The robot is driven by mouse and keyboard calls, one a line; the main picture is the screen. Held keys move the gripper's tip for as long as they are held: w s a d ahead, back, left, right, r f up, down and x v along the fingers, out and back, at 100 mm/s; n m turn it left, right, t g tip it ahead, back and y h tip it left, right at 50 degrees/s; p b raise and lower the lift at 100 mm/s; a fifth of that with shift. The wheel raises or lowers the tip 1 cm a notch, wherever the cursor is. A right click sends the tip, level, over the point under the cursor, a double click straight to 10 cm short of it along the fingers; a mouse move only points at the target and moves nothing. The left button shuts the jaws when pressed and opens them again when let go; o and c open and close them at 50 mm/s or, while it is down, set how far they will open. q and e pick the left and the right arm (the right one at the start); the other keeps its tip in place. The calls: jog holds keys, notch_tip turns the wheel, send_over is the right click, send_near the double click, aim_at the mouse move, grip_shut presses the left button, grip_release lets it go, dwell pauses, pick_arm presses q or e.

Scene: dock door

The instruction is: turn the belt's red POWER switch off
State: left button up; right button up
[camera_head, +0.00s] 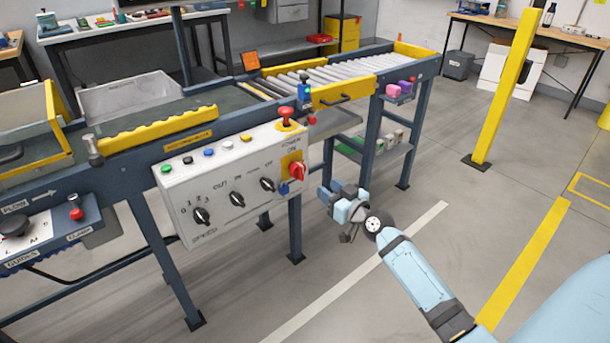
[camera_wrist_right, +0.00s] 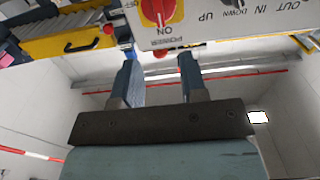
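The red POWER switch (camera_head: 298,172) is a knob on a yellow plate at the right end of the white control panel (camera_head: 220,190). In the right wrist view the red switch (camera_wrist_right: 158,10) shows at the top edge, partly cut off, with upside-down ON and POWER lettering by it. My right gripper (camera_head: 333,203) is to the right of and slightly below the switch, apart from it. In the right wrist view the two fingers of my right gripper (camera_wrist_right: 157,68) stand apart with nothing between them, in line with the switch. My left gripper is not in view.
A red mushroom button (camera_head: 286,113) sits above the switch, and black knobs (camera_head: 237,199) are to its left. A small blue piece (camera_head: 284,188) is just below the switch. The roller conveyor (camera_head: 320,73) has a yellow rail with a black handle.

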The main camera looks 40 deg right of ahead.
aim_at(303, 171)
jog(key=w, duration=0.3)
jog(key=w+b, duration=0.1)
jog(key=w, duration=0.6)
jog(key=shift+w+a+b, duration=0.2)
jog(key=shift+a+b, duration=0.1)
jog(key=shift+a, duration=0.1)
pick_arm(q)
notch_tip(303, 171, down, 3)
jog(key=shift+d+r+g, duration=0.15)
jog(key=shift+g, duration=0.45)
pick_arm(e)
grip_shut()
